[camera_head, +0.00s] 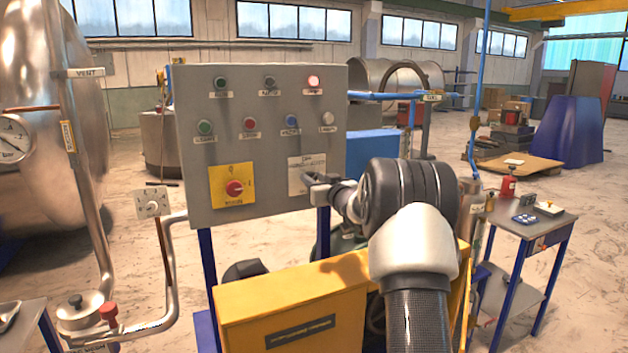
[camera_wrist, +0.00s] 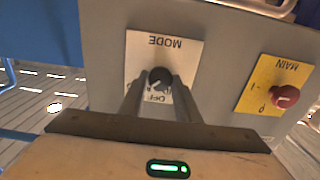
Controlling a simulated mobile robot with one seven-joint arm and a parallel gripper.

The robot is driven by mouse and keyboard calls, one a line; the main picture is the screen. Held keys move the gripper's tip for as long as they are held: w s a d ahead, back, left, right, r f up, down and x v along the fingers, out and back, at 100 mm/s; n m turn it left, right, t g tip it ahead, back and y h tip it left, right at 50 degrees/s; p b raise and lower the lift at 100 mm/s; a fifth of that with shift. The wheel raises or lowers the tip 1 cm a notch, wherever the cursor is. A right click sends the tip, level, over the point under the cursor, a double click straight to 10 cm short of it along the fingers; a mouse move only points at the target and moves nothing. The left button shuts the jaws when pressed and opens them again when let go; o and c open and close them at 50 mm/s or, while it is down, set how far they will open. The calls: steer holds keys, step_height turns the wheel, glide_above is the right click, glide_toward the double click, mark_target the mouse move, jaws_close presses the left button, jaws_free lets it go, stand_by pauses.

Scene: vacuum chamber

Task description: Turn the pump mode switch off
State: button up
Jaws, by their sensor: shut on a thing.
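The pump mode switch (camera_wrist: 158,76) is a dark knob on a white plate (camera_wrist: 140,45) marked MODE, with OFF lettering partly hidden by my fingers. My gripper (camera_wrist: 160,88) has its two fingertips on either side of the knob, shut on it. In the head view, my gripper (camera_head: 312,184) reaches the white plate (camera_head: 303,165) on the lower right of the grey control panel (camera_head: 262,130). There the knob is hidden behind my gripper. Which position the knob points to cannot be told.
A red main switch (camera_head: 234,188) on a yellow plate sits left of the mode switch. A yellow housing (camera_head: 290,305) stands below my arm. A small table (camera_head: 530,222) is at right.

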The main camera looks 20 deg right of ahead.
steer(key=shift+f, duration=0.1)
steer(key=n+b, duration=0.7)
steer(key=n, duration=0.1)
steer(key=shift+a+n, duration=0.1)
steer(key=shift+n, duration=0.2)
stand_by(0.4)
steer(key=o, duration=1)
steer(key=shift+s, duration=0.1)
steer(key=s, duration=1.1)
steer(key=s+b, duration=0.1)
steer(key=s, duration=0.5)
steer(key=shift+s+d, duration=0.15)
steer(key=shift+d, duration=0.1)
